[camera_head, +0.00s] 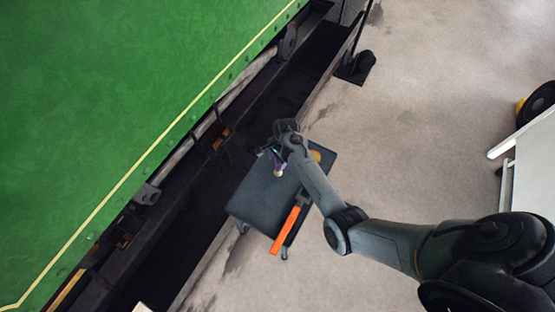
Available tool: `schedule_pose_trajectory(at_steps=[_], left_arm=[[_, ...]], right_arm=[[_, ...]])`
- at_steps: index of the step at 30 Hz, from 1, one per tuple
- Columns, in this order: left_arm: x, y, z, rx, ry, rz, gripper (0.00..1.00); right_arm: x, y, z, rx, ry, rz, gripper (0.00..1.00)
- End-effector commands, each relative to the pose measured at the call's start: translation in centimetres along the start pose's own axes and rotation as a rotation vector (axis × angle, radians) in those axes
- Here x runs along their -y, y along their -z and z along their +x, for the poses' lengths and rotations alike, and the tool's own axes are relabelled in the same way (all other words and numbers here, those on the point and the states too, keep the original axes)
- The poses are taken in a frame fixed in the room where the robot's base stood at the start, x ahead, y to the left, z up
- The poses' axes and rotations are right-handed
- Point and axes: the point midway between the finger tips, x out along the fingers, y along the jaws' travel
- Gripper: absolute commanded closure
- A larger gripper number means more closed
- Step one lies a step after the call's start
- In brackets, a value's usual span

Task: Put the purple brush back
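A small purple and pale object, which looks like the purple brush (278,167), shows at the upper part of a small dark grey tray-like table (255,205). My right gripper (272,151) is above the far end of this table, right beside the brush. The gripper's dark fingers are small and partly hidden by its own wrist. I cannot tell whether they are closed on the brush or apart from it. My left gripper is not in view.
An orange-handled tool (285,229) lies on the table's right side, and a yellow item (315,156) sits at its far right corner. A green tram body (110,100) fills the left, with a dark pit beside it. Pale floor (430,110) is open at the right.

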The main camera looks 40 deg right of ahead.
Motion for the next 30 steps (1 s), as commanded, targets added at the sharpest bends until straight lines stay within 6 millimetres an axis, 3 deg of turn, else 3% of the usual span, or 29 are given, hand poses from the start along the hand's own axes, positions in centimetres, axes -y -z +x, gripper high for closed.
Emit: schedule_pose_trajectory(at_steps=[10,14,30], left_arm=[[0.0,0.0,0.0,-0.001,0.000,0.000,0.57],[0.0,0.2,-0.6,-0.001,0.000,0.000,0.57],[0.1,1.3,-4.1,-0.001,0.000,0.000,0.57]], right_arm=[[0.0,0.0,-0.2,0.000,0.000,0.000,0.47],[0.0,-0.1,-1.3,-0.001,0.001,0.000,0.47],[0.1,-0.1,-10.3,-0.001,0.001,0.000,0.47]])
